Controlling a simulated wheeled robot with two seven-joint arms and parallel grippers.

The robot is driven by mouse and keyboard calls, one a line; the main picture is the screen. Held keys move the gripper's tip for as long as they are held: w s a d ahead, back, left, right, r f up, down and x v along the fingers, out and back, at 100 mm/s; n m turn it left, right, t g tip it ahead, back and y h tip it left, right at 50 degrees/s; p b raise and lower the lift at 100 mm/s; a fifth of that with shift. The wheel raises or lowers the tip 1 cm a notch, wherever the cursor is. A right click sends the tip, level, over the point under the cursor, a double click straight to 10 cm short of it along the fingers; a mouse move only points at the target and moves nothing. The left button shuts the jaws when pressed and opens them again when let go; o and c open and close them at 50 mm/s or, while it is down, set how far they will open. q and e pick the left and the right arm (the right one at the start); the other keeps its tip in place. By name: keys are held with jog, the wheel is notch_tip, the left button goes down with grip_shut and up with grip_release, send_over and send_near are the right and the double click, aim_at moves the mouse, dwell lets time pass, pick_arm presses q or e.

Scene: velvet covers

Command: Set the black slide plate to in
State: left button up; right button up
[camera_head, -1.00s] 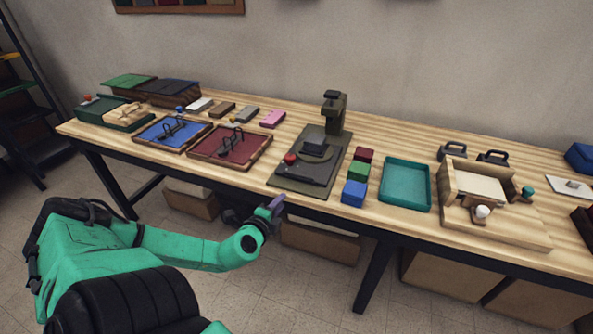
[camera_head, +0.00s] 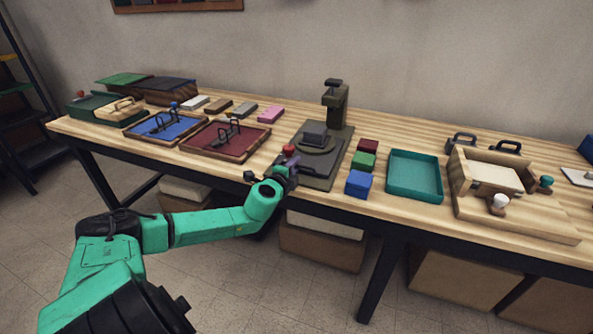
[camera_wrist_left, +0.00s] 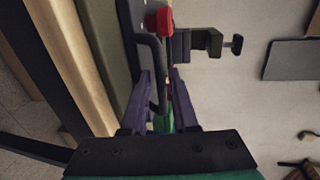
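The black slide plate (camera_head: 305,161) lies on the olive press base (camera_head: 324,180) at the table's front edge. A red knob (camera_head: 289,149) stands at its left side, and it also shows in the wrist view (camera_wrist_left: 160,20). My left gripper (camera_head: 288,171) is at the front left of the plate. In the left wrist view its two purple fingers (camera_wrist_left: 160,75) are apart, with a dark bar handle (camera_wrist_left: 157,60) reaching between them. I cannot tell whether either finger touches the handle. My right gripper is not in view.
The press column (camera_head: 335,108) rises behind the plate. Green (camera_head: 364,161), red (camera_head: 368,146) and blue (camera_head: 359,183) blocks stand close on the right, beside a teal tray (camera_head: 414,176). A red tray (camera_head: 226,139) lies to the left.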

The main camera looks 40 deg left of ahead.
pick_arm(q)
jog(key=shift+w+f, duration=0.1)
jog(key=shift+w, duration=0.4)
grip_shut()
dwell(1.1)
